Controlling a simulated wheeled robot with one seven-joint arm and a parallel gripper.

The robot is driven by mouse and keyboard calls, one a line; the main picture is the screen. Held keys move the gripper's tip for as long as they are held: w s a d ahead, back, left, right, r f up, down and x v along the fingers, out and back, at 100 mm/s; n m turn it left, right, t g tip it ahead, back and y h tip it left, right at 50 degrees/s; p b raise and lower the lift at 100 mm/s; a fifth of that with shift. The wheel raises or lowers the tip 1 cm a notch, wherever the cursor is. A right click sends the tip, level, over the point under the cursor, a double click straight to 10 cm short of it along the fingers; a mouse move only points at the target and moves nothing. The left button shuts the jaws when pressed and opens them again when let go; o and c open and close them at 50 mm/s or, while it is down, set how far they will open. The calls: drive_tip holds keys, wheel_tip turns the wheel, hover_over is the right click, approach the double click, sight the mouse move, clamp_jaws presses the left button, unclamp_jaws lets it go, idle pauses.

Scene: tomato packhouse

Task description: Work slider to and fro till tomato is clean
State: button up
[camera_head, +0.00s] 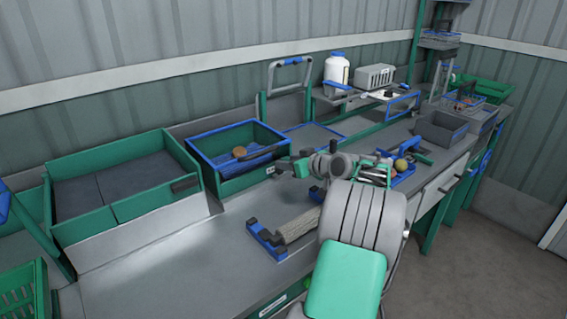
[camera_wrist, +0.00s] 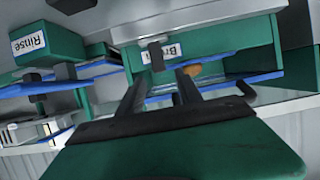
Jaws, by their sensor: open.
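The brown-orange tomato (camera_head: 239,152) lies on the blue bed inside a green box with a blue rim (camera_head: 205,134). In the wrist view part of the tomato (camera_wrist: 207,69) shows behind one finger. A dark bar (camera_head: 262,154), perhaps the slider, spans the box near its front right. In the wrist view a grey knob (camera_wrist: 156,50) stands at the box's labelled face, beyond my fingertips. My gripper (camera_wrist: 159,77) is open with nothing between its fingers. In the head view my gripper (camera_head: 283,168) is at the box's right front corner. Whether it touches the knob cannot be told.
A green two-part bin (camera_head: 128,205) stands left of the box. Blue-ended holders with a pale roll (camera_head: 297,226) lie on the bench in front. A grey bin (camera_head: 440,130) and a white jug (camera_head: 337,70) stand farther right. The bench front left (camera_head: 190,270) is clear.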

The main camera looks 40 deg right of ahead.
drive_tip(key=shift+v, duration=2.4)
